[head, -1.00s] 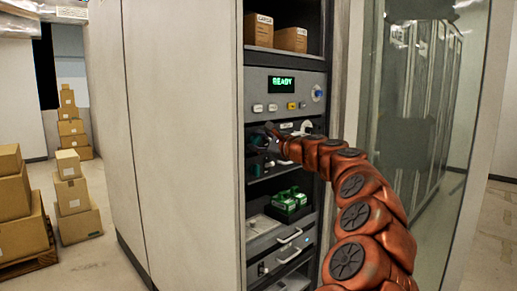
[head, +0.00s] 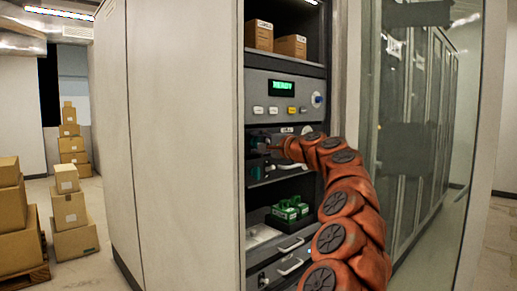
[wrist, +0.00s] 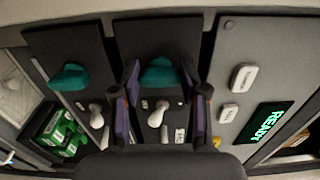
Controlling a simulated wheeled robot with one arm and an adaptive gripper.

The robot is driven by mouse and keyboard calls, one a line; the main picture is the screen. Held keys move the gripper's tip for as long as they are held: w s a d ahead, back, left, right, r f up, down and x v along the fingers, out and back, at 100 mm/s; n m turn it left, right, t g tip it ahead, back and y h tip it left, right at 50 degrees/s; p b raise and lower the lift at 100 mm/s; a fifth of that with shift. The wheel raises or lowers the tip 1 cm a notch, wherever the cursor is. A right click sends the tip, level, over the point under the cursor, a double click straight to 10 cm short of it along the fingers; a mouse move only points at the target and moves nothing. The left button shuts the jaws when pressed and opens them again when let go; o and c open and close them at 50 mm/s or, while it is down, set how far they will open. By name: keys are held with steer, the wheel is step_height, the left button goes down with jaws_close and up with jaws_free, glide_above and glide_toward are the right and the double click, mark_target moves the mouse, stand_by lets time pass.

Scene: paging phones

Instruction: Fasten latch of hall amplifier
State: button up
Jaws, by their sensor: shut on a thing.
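Two dark amplifier modules sit in the rack below the READY panel. In the wrist view the middle module (wrist: 134,38) carries a teal latch (wrist: 162,75), a white knob and a small label too blurred to read. My gripper (wrist: 160,70) has one finger on each side of this teal latch and is shut on it. In the head view my gripper (head: 270,147) is at the upper module, where its fingers are small and partly merge with the dark front. The other module (wrist: 62,44) has its own teal latch (wrist: 70,76), clear of my fingers.
The READY panel (head: 284,96) with its buttons is just above the modules. A tray of green-and-white items (head: 290,210) and drawers with handles (head: 290,265) are below. A glass door (head: 425,120) stands open at the right, close to my arm. Stacked boxes (head: 72,210) are at the left.

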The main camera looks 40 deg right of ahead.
steer(key=shift+a, duration=0.1)
stand_by(0.3)
steer(key=o, duration=1.1)
steer(key=shift+o, duration=0.2)
steer(key=s, duration=1.2)
steer(key=shift+a, duration=0.1)
